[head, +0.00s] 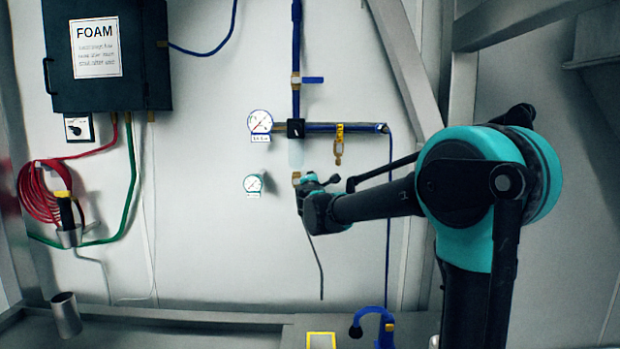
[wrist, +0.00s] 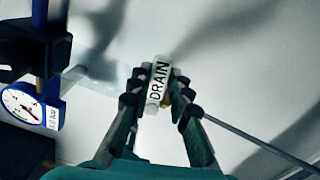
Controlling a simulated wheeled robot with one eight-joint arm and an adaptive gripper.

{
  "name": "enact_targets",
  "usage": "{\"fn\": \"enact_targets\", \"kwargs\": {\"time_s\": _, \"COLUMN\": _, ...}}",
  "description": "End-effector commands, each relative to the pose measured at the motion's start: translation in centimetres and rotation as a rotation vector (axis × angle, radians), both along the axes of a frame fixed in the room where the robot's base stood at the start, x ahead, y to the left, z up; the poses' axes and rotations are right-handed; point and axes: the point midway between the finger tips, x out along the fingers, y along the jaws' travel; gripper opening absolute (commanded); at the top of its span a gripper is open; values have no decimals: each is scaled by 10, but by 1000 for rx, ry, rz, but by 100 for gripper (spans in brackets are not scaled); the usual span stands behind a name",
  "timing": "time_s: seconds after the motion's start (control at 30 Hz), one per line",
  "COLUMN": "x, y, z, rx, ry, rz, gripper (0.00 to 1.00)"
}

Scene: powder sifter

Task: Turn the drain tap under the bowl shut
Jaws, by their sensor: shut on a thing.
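The drain tap shows in the wrist view as a white lever marked DRAIN (wrist: 158,82), with a bit of brass beside it. My gripper (wrist: 157,100) has its fingers closed on both sides of this lever. In the head view my gripper (head: 308,186) is just below the translucent bowl (head: 295,154), and a small brass part (head: 296,178) shows at its tip. The pale bowl also shows in the wrist view (wrist: 112,76), left of the lever. The fingers hide most of the tap body, and I cannot tell how far it is turned.
A second gauge (head: 253,184) is to the left. A thin grey tube (head: 315,262) hangs below.

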Motion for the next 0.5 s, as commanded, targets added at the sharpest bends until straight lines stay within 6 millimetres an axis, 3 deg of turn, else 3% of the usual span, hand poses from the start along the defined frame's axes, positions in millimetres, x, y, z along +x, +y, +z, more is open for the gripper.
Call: {"fn": "enact_targets", "kwargs": {"time_s": 0.5, "x": 0, "y": -2, "z": -14, "rx": 236, "ry": 0, "rz": -1, "gripper": 0}}
